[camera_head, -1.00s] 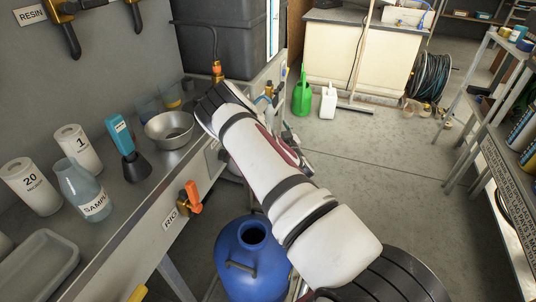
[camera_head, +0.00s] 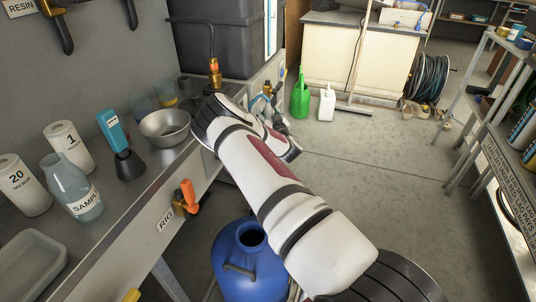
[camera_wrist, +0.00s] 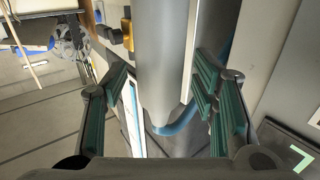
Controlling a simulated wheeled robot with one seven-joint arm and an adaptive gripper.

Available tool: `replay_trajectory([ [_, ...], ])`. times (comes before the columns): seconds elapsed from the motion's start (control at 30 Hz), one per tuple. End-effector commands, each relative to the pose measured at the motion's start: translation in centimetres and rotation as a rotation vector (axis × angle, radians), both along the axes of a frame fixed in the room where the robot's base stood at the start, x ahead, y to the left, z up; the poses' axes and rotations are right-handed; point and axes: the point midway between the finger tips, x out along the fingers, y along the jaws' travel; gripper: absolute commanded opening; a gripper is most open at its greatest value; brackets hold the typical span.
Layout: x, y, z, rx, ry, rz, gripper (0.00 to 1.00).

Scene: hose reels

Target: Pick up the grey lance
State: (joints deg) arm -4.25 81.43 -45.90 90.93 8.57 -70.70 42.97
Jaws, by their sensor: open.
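In the wrist view, a thick smooth grey cylinder (camera_wrist: 163,60) runs down between my fingers and ends in a rounded lower edge. It looks like the grey lance, though I cannot see its whole length. My gripper (camera_wrist: 162,88) is open, with green-padded fingers on both sides of the cylinder and gaps showing. A blue curved hose (camera_wrist: 180,126) passes behind its lower end. In the head view, my gripper (camera_head: 281,122) is small and mostly hidden by my arm, beside the bench's far end. I cannot make out the lance there.
The steel bench on the left holds a metal bowl (camera_head: 164,127), a sample bottle (camera_head: 72,187) and a blue-handled tool (camera_head: 119,145). A blue drum (camera_head: 250,270) stands below my arm. A shelf rack (camera_head: 490,120) is at right. The middle floor is clear.

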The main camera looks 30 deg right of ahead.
Motion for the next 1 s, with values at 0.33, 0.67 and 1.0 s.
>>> replay_trajectory([
  [0.33,0.0,0.0,0.0,0.000,0.000,0.000,0.00],
  [0.67,0.0,0.0,0.1,-0.001,-0.002,0.000,0.00],
  [1.0,0.0,0.0,3.0,0.001,-0.005,-0.001,0.00],
])
